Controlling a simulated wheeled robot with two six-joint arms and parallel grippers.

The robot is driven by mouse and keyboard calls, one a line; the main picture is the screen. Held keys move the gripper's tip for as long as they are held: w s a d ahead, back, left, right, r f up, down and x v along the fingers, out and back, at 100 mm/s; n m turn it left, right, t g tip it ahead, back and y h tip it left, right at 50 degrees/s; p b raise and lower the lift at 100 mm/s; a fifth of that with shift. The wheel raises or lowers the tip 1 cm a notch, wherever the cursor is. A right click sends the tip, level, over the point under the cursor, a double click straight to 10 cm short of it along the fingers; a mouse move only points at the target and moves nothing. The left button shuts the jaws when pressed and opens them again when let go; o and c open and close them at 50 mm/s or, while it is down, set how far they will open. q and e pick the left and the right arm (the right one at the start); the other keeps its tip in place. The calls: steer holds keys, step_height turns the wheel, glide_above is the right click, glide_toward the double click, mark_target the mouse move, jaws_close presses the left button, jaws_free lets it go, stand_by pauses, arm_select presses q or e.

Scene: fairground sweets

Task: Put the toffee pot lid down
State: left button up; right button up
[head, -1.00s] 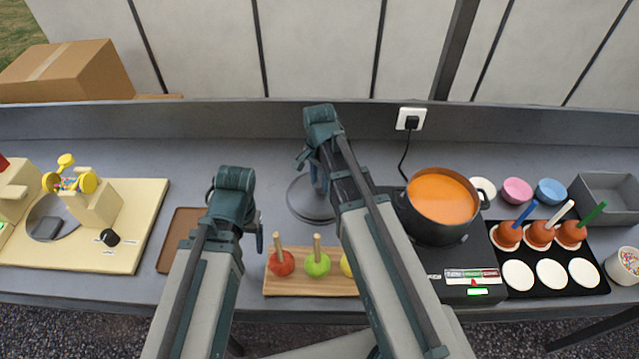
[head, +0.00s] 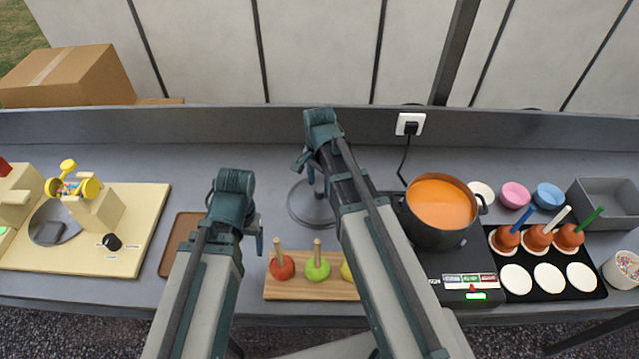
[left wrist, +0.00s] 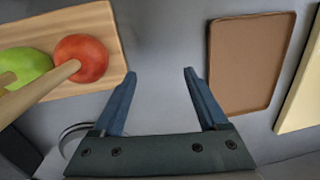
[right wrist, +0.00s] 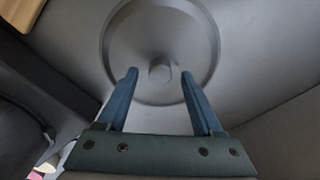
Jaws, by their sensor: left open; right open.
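The toffee pot lid (head: 298,213) is a grey round disc lying flat on the counter, left of the pot, partly hidden by my right arm. In the right wrist view the lid (right wrist: 125,45) shows its raised rim and central knob (right wrist: 160,71). My right gripper (right wrist: 159,74) is open, its fingertips on either side of the knob in the picture, with gaps at both sides. The toffee pot (head: 409,225) is dark, uncovered and full of orange toffee. My left gripper (left wrist: 157,72) is open and empty above the counter, between the apple board and a brown tray.
A wooden board (head: 285,291) with apples on sticks lies at the front. The brown tray (head: 172,258) is left of it. The pot stands on a black hob (head: 430,270); a black mat (head: 590,295) with toffee apples is to its right.

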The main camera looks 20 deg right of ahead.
mark_target(320, 189)
step_height(320, 189, up, 11)
steer(key=p, duration=1)
steer(key=s+a+n+h, duration=0.1)
steer(key=s+a+n, duration=0.9)
steer(key=s+n, duration=0.4)
steer(key=shift+s+a+n, duration=0.15)
steer(key=shift+a+n, duration=0.1)
steer(key=shift+n, duration=0.75)
